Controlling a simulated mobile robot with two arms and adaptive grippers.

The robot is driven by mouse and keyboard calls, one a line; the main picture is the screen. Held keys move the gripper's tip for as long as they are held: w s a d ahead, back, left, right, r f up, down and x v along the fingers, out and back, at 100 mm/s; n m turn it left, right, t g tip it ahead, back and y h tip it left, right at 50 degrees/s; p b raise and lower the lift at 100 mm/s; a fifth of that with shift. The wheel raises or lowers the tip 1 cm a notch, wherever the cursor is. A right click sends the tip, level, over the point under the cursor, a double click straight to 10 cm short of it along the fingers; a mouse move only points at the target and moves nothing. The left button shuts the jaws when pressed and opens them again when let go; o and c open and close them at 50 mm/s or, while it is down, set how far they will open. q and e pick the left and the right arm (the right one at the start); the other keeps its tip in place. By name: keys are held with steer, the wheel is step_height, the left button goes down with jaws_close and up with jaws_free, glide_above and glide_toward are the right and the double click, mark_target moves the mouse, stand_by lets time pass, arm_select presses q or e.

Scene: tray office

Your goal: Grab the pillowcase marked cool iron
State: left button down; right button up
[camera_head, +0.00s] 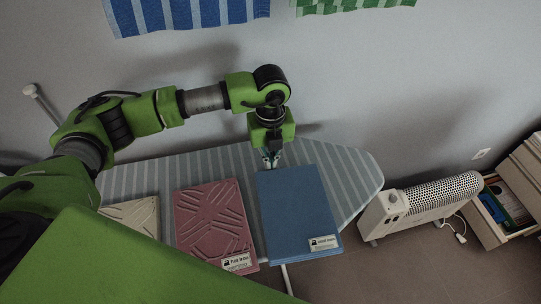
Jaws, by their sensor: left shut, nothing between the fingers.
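A folded blue pillowcase (295,212) lies flat on the striped ironing board (345,175), with a small white label at its lower right corner. The label print is small but appears to read "cool iron". A folded dark pink pillowcase (208,215) lies to its left, with creases and a label that seems to read "hot iron". A beige pillowcase (143,212) lies further left, its lower part hidden by my arm. My left gripper (271,163) points down at the blue pillowcase's upper left edge, shut and empty; I cannot tell whether it touches. My right gripper is out of view.
A white heater (420,205) stands right of the board, near an open drawer (492,215) holding several items. The wall is close behind the board. A blue striped cloth (185,12) and a green checked cloth (345,5) hang at the top.

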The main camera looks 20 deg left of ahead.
arm_select(q)
steer(key=shift+s+d, duration=0.4)
steer(key=shift+s, duration=0.2)
steer(key=shift+s+d, duration=0.4)
steer(key=shift+s, duration=0.2)
